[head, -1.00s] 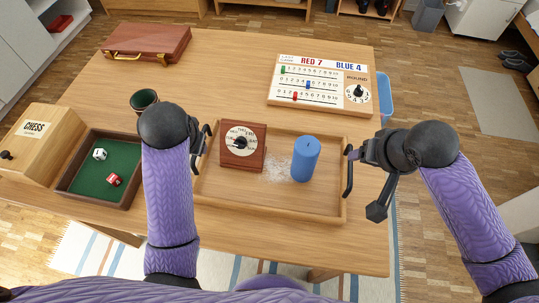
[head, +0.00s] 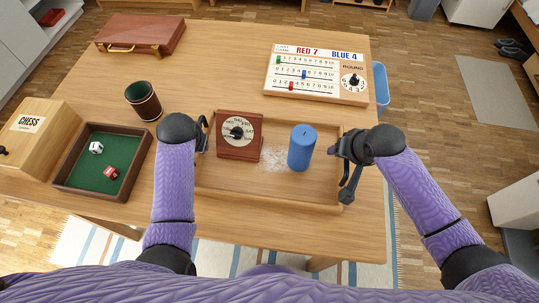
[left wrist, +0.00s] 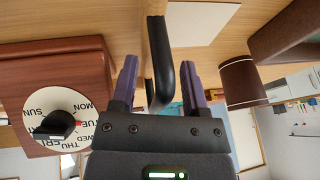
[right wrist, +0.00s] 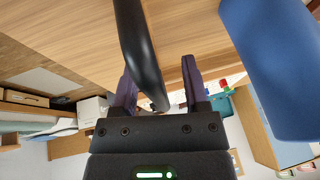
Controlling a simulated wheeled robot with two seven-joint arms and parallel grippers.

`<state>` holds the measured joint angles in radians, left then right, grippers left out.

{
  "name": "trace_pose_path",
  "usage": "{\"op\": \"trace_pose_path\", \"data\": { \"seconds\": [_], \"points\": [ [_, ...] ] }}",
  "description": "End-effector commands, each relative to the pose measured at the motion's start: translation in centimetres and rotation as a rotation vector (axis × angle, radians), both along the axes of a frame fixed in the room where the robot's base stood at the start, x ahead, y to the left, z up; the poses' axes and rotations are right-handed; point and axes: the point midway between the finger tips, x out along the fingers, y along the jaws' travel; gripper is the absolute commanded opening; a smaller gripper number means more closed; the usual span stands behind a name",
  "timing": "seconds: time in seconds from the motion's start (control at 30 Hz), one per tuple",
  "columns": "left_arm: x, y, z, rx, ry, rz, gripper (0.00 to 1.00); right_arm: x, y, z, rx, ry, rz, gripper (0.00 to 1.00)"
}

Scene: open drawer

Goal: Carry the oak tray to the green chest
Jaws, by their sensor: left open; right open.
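The oak tray (head: 236,177) rests on the table with a black handle at each end. It carries a brown wooden day dial (head: 239,135), a blue cylinder (head: 302,148) and a patch of white grains between them. My left gripper (head: 205,133) is at the left handle; in the left wrist view the black handle (left wrist: 161,62) stands between its open fingers (left wrist: 158,90). My right gripper (head: 338,154) is at the right handle; its open fingers (right wrist: 158,88) straddle that handle (right wrist: 138,50) in the right wrist view. I cannot make out the green chest for certain.
Left of the tray are a green-lined dice tray (head: 66,172), a dark cup (head: 143,101) and a chess box (head: 38,137). A scoreboard (head: 316,75) and a brown case (head: 141,34) lie farther back. A blue bin (head: 381,88) stands beyond the table's right edge.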

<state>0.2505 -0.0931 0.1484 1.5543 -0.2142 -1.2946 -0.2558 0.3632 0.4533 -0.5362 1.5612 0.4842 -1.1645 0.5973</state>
Motion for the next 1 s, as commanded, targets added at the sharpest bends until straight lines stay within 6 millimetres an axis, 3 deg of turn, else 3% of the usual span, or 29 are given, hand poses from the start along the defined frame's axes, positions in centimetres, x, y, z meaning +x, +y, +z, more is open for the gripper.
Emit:
{"op": "trace_pose_path", "data": {
  "seconds": [0.17, 0.43, 1.0],
  "points": [
    [0.00, -0.01, 0.03, 0.000, 0.000, 0.000, 0.56, 0.00, 0.00, 0.02, 0.000, 0.000, 0.000, 0.56],
    [0.00, 0.01, 0.05, 0.001, 0.000, 0.000, 0.00, 0.00, -0.01, 0.04, 0.000, 0.000, 0.000, 0.00],
    [-0.01, 0.26, 0.09, 0.007, -0.001, 0.003, 0.00, 0.00, -0.24, -0.01, -0.005, 0.001, -0.003, 0.00]
  ]
}}
